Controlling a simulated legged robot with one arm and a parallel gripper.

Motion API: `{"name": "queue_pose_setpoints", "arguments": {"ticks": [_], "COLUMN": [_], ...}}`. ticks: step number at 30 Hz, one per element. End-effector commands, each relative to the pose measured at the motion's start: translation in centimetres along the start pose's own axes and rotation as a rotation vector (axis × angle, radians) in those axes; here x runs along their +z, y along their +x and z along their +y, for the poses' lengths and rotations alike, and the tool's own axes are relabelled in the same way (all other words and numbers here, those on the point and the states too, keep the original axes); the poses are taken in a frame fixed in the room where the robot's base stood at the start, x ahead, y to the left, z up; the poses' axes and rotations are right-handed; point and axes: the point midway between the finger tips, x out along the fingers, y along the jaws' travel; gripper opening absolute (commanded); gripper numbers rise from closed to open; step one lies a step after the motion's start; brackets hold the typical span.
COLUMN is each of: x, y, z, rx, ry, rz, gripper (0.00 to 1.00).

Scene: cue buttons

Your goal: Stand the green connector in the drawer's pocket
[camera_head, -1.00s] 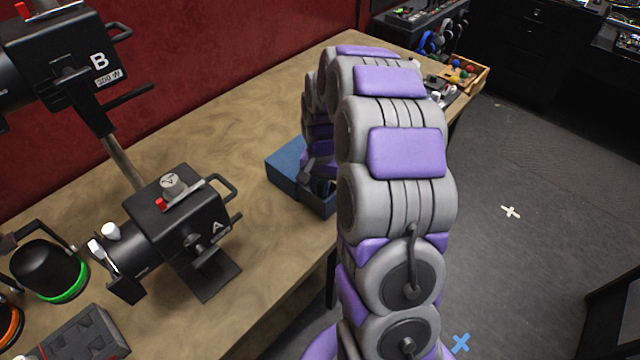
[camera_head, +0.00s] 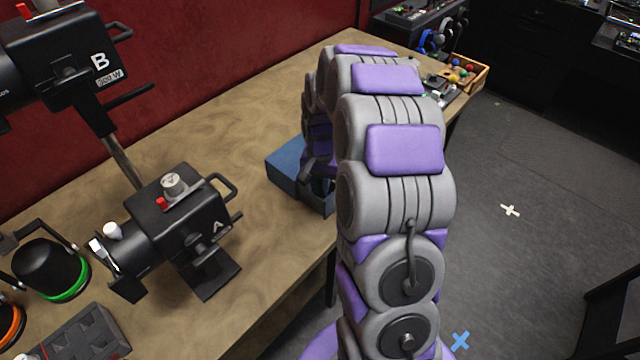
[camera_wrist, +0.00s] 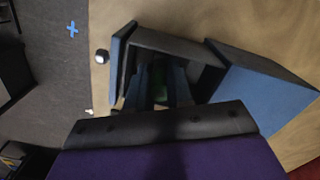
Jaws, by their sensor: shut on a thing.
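The blue drawer box (camera_head: 284,176) stands on the table with its drawer (camera_head: 321,204) pulled open. In the wrist view the box (camera_wrist: 262,92) is at the right and the open drawer's dark wall (camera_wrist: 172,42) is at the middle. My gripper (camera_wrist: 158,92) points into the drawer, shut on the green connector (camera_wrist: 160,82). Only a dim green patch of the connector shows between the fingers. Its lower end and the pocket are hidden in shadow, so I cannot tell whether it is seated. In the head view my arm mostly covers the gripper.
Lamp A (camera_head: 190,232) and lamp B (camera_head: 75,62) stand left of the box. A wooden tray (camera_head: 468,74) with small coloured parts sits at the table's far end. Bare tabletop (camera_head: 235,135) lies around the box, and the floor is right of the table.

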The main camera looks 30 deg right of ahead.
Motion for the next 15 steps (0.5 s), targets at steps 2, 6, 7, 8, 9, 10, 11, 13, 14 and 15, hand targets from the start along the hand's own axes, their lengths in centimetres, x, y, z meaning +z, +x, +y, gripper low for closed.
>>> {"name": "queue_pose_setpoints", "arguments": {"ticks": [2,6,7,8,9,10,11,13,14,15], "x": [0.01,0.00,0.00,0.00,0.00,-0.01,-0.01,-0.02,-0.02,-0.03], "y": [0.00,0.05,0.08,0.11,0.18,0.23,0.28,0.42,0.48,0.55], "z": [0.00,0.00,0.00,0.00,0.01,0.01,0.01,0.01,0.01,0.01], "rx": [0.000,0.000,0.000,0.000,0.000,0.000,0.001,0.001,0.001,0.001], "ry": [0.000,0.000,0.000,0.000,0.000,0.000,0.000,0.000,0.000,0.000], "rz": [0.000,0.000,0.000,0.000,-0.001,-0.001,-0.001,-0.001,0.000,0.000], "gripper": [0.00,0.00,0.00,0.00,0.00,0.00,0.00,0.00,0.00,0.00]}}
